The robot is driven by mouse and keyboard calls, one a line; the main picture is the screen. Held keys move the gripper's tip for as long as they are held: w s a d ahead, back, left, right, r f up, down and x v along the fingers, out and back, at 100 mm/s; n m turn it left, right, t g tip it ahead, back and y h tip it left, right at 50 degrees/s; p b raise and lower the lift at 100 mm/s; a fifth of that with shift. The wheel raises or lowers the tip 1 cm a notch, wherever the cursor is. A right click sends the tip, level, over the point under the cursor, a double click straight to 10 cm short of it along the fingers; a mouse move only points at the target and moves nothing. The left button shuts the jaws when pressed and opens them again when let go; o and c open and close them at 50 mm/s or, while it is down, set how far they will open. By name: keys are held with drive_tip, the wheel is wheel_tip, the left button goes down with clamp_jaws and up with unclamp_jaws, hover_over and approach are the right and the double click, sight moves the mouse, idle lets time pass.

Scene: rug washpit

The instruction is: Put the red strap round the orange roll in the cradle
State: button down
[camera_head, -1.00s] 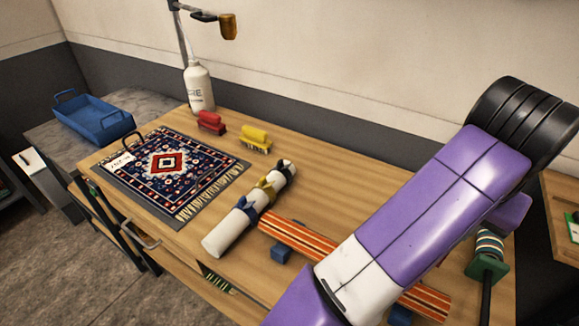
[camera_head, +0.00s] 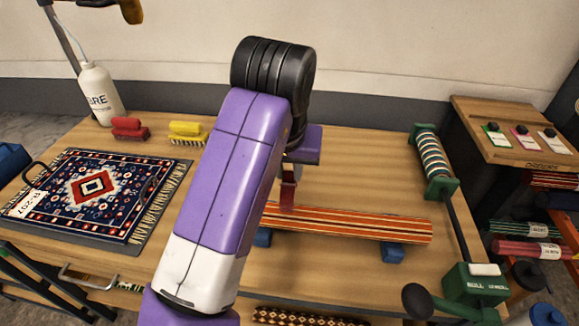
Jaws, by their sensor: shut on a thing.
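The orange striped roll (camera_head: 350,224) lies lengthwise on the blue cradle, whose right block (camera_head: 393,252) and left block (camera_head: 263,238) show beneath it. My gripper (camera_head: 289,183) points down behind my purple arm, over the left part of the roll. It is shut on the red strap (camera_head: 287,197), of which a small upright piece shows. The strap's lower end meets the roll's upper edge in the picture; I cannot tell whether it touches. My arm hides the roll's left end and part of the gripper.
A patterned rug (camera_head: 95,190) lies at the left, with red (camera_head: 129,130) and yellow (camera_head: 187,131) brushes behind it. A green-ended striped roller (camera_head: 432,160) stands at the right, near a green machine (camera_head: 475,288). The table behind the orange roll is clear.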

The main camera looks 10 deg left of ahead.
sight(290, 198)
drive_tip(key=shift+d+f+b, duration=0.1)
drive_tip(key=shift+f+b, duration=0.6)
drive_tip(key=shift+f, duration=0.65)
drive_tip(key=shift+f+b, duration=1)
drive_tip(key=shift+f, duration=1.75)
drive_tip(key=c, duration=1.2)
unclamp_jaws()
